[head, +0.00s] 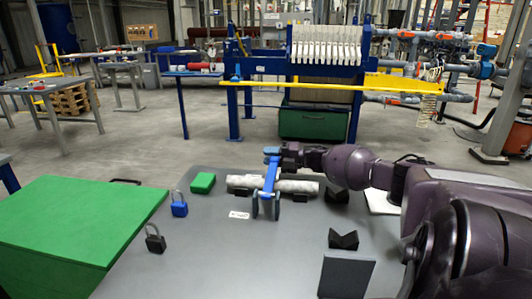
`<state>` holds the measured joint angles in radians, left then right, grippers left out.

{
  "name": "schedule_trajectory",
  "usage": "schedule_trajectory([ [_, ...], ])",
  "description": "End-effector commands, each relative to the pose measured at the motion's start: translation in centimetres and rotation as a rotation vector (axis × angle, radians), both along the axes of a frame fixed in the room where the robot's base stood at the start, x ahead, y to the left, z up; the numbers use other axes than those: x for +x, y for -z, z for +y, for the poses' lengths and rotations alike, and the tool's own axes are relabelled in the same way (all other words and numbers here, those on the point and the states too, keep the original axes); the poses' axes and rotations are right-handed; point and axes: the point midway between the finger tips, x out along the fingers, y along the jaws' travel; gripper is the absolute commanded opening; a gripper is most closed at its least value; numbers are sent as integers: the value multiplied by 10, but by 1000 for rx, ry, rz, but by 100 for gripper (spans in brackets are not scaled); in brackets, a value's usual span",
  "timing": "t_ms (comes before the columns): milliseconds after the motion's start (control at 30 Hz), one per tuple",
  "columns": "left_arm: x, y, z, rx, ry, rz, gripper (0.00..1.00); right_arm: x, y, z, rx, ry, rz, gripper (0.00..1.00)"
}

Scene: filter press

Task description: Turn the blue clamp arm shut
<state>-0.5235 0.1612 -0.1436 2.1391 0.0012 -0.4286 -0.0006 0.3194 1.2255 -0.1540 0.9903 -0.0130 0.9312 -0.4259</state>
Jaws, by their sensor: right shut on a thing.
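The blue clamp arm (270,176) stands upright over the grey table, rising from a dark clamp base beside a pale mottled pipe (240,182). My right gripper (279,155) is at the top end of the clamp arm and is shut on it. The fingertips are small and partly hidden behind the wrist and the blue end. The pipe runs left to right behind the clamp arm and rests on dark supports. My left gripper does not show.
A black V-block (343,240) and dark plate (346,276) stand to the right. A green-topped box (75,220) borders the table's left side.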

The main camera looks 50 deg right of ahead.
Motion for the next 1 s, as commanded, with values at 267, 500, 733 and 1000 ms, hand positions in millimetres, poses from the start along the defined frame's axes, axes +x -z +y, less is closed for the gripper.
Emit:
schedule_trajectory([
  [267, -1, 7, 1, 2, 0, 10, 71, 0, 13, -1, 56, 3, 30, 0],
  [500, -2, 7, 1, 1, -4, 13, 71, 0, 14, -1, 68, 3, 35, 0],
  [733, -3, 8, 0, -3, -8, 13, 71, 0, 16, -1, 70, 2, 37, 32],
  [1000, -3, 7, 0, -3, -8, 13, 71, 0, 15, 0, 67, 1, 34, 53],
])
